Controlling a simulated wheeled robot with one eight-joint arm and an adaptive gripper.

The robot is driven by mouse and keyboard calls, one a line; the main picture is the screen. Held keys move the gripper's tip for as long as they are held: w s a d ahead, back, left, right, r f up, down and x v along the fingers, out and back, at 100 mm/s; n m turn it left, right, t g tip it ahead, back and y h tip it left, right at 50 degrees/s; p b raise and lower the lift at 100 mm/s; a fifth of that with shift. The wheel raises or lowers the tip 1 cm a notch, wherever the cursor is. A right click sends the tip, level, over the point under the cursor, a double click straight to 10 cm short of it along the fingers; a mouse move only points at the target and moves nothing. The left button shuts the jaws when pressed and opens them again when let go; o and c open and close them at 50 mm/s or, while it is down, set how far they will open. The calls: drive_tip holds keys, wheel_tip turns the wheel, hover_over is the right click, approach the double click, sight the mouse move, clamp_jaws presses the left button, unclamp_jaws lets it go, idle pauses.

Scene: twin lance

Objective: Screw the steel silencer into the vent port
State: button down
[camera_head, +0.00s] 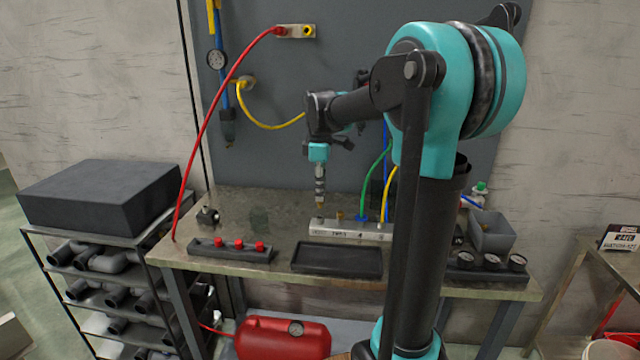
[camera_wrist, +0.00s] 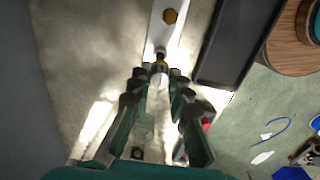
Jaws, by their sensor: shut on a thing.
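My gripper (camera_head: 319,186) points straight down over the bench, above the left end of the grey manifold block (camera_head: 350,230). It is shut on the silencer (camera_head: 320,199), a small upright steel piece with a brass lower end. In the wrist view the silencer's pale end (camera_wrist: 158,77) sits between my gripper's fingertips (camera_wrist: 157,74), its brass part pointing at the manifold (camera_wrist: 165,38). A dark port (camera_head: 319,218) lies just below the silencer in the head view. Whether they touch is unclear. A brass hex fitting (camera_wrist: 170,16) stands farther along the block.
A black tray (camera_head: 337,259) lies in front of the manifold. A rack with red knobs (camera_head: 232,248) is left of it, and a gauge rack (camera_head: 487,270) and grey bin (camera_head: 492,234) are right. Green and yellow hoses (camera_head: 388,190) rise from the block's right end.

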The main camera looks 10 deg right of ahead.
sight(320, 203)
drive_tip(key=shift+f, duration=0.95)
drive_tip(key=shift+f, duration=1.3)
idle(0.7)
drive_tip(key=c, duration=1.3)
unclamp_jaws()
drive_tip(key=shift+c, duration=0.2)
wheel_tip(320, 203, up, 12)
drive_tip(key=shift+r, duration=0.1)
drive_tip(key=shift+f, duration=0.2)
drive_tip(key=shift+c, duration=0.4)
drive_tip(key=shift+f, duration=5.45)
